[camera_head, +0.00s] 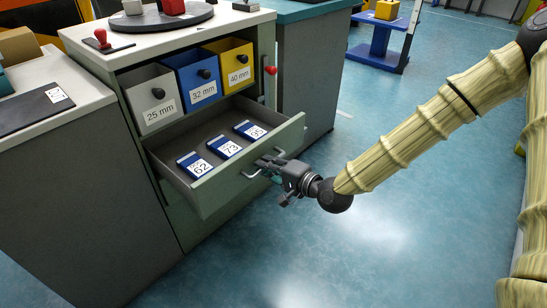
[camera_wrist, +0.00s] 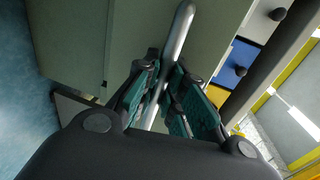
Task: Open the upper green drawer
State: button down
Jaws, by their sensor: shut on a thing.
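The upper green drawer (camera_head: 218,190) is pulled out from the cabinet, and its inside shows in the head view. Three blue boxes lie in it, marked 62 (camera_head: 195,164), 73 (camera_head: 224,147) and 95 (camera_head: 250,130). Its metal bar handle (camera_head: 249,174) is on the front panel. My gripper (camera_head: 272,168) is at the right part of this handle, outside the drawer. In the wrist view my gripper (camera_wrist: 163,92) has its teal-padded fingers on both sides of the handle bar (camera_wrist: 179,35), shut on it. The drawer front (camera_wrist: 100,40) fills the upper left there.
Above the drawer stand three bins: grey 25 mm (camera_head: 143,97), blue 32 mm (camera_head: 184,74) and yellow 40 mm (camera_head: 241,61). A lower green front (camera_head: 190,222) is below. Open blue floor (camera_head: 360,240) lies right of the cabinet. A blue stand (camera_head: 379,38) is at the back.

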jog(key=shift+s+d, duration=0.15)
jog(key=shift+d, duration=0.15)
jog(key=c, duration=1.5)
grip_release()
jog(key=shift+s, duration=0.15)
jog(key=v, duration=1.1)
jog(key=shift+s+d, duration=0.2)
jog(key=shift+d, duration=0.1)
jog(key=shift+r, duration=0.1)
